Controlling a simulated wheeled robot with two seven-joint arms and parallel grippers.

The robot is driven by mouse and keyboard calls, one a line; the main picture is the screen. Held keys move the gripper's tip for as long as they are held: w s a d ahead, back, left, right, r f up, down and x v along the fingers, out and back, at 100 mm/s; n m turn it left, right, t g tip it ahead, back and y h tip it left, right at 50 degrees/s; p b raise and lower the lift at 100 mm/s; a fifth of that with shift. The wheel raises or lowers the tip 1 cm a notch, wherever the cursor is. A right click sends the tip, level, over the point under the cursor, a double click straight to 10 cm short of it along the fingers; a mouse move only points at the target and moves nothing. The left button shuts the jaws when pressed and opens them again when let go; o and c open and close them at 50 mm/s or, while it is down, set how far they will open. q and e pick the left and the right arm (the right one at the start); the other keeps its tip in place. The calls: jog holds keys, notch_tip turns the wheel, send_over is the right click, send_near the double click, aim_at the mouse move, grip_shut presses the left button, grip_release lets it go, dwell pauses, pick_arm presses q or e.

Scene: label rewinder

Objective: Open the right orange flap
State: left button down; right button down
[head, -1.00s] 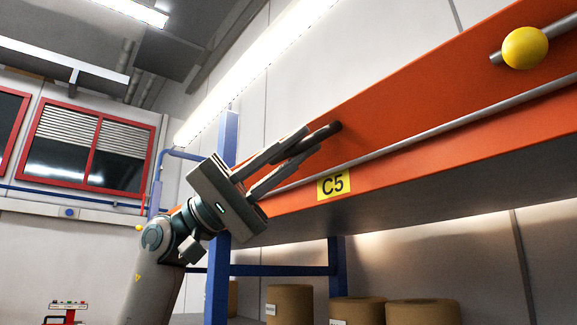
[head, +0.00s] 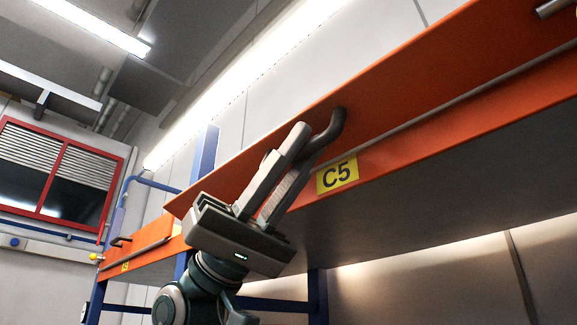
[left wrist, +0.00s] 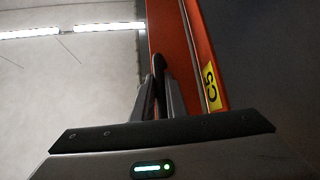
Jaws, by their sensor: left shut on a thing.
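The near orange flap (head: 400,106) runs along the shelf beam on the right in the head view, above a yellow C5 label (head: 337,174). Its left end sticks out in front of the blue post, and it appears tilted outward. A dark curved handle (head: 332,130) stands on it. My left gripper (head: 303,148) has its fingers closed around this handle; the fingers hide part of it. In the left wrist view, the handle (left wrist: 158,64) shows between the fingertips, with the orange flap (left wrist: 163,30) behind. My right gripper is in neither current view.
A farther orange flap (head: 150,234) with its own handle and label is at the left. Blue posts (head: 203,152) carry the rack. A grey shelf underside lies below the beam. A red-framed window (head: 58,170) is in the far wall.

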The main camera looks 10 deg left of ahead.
pick_arm(q)
jog(key=m+g, duration=0.1)
jog(key=m+g+y, duration=0.1)
jog(key=shift+w+d+f+m, duration=0.1)
jog(key=shift+w+f+m, duration=0.05)
jog(key=shift+f+m, duration=0.15)
jog(key=shift+w+f+m+g+y, duration=0.1)
jog(key=shift+f+m+g+y, duration=0.15)
jog(key=shift+m+g+y, duration=0.65)
pick_arm(e)
jog(key=shift+w+r, duration=0.25)
jog(key=shift+w, duration=0.6)
pick_arm(q)
jog(key=shift+m+g, duration=0.3)
jog(key=shift+m, duration=0.1)
jog(key=c, duration=1.8)
grip_release()
jog(key=shift+d, duration=0.1)
jog(key=shift+o, duration=0.2)
pick_arm(e)
jog(key=shift+w, duration=0.1)
pick_arm(q)
jog(key=shift+n+t+h, duration=0.3)
jog(key=shift+t+h, duration=0.1)
